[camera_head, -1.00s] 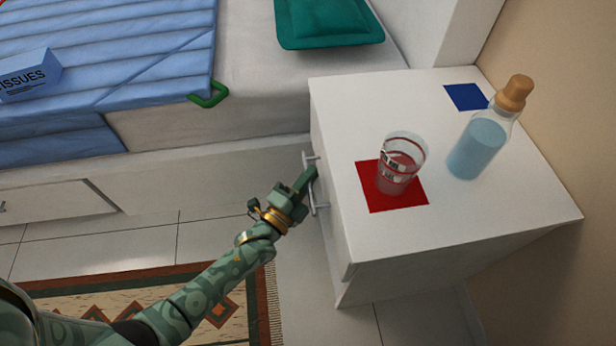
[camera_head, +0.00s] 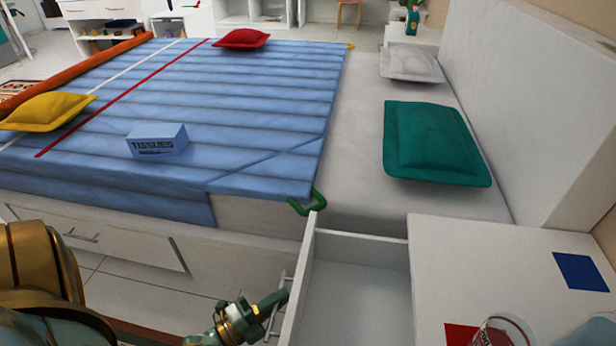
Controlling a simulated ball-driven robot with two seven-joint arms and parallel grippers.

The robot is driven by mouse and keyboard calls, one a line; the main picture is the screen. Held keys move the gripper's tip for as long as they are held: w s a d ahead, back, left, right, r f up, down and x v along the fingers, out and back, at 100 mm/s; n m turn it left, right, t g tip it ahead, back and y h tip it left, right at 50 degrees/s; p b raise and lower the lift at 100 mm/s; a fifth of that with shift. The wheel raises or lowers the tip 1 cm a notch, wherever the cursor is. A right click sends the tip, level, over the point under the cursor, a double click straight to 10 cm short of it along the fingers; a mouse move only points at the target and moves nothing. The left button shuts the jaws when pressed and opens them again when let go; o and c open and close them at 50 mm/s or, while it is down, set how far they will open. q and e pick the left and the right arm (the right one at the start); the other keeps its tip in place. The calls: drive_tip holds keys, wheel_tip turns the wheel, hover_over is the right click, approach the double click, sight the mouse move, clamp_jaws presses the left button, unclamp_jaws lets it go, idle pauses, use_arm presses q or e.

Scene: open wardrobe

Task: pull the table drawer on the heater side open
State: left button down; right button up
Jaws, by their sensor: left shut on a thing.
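The white bedside table (camera_head: 455,262) stands at the lower right. Its drawer (camera_head: 345,295) is pulled out towards the left, and its bare inside shows; its near end is cut off by the picture's bottom edge. My left gripper (camera_head: 273,303) is at the drawer's front, shut on the drawer handle (camera_head: 284,287). My right gripper is not in view. No heater shows in this view.
A glass (camera_head: 492,332) stands by a red square (camera_head: 458,335) on the tabletop, with a blue square (camera_head: 581,271) farther back. The bed, with a tissue box (camera_head: 157,141) and a green pillow (camera_head: 434,142), lies beyond the drawer. A green hook (camera_head: 308,203) is close to the drawer's far corner.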

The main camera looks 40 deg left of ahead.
use_arm(q)
drive_tip(key=s+a, duration=0.2)
drive_tip(key=a, duration=0.1)
drive_tip(key=shift+a+f, duration=0.1)
drive_tip(key=c, duration=1.9)
unclamp_jaws()
drive_tip(key=shift+s+a, duration=0.1)
drive_tip(key=shift+a, duration=0.05)
drive_tip(key=o, duration=0.4)
drive_tip(key=shift+d, duration=0.2)
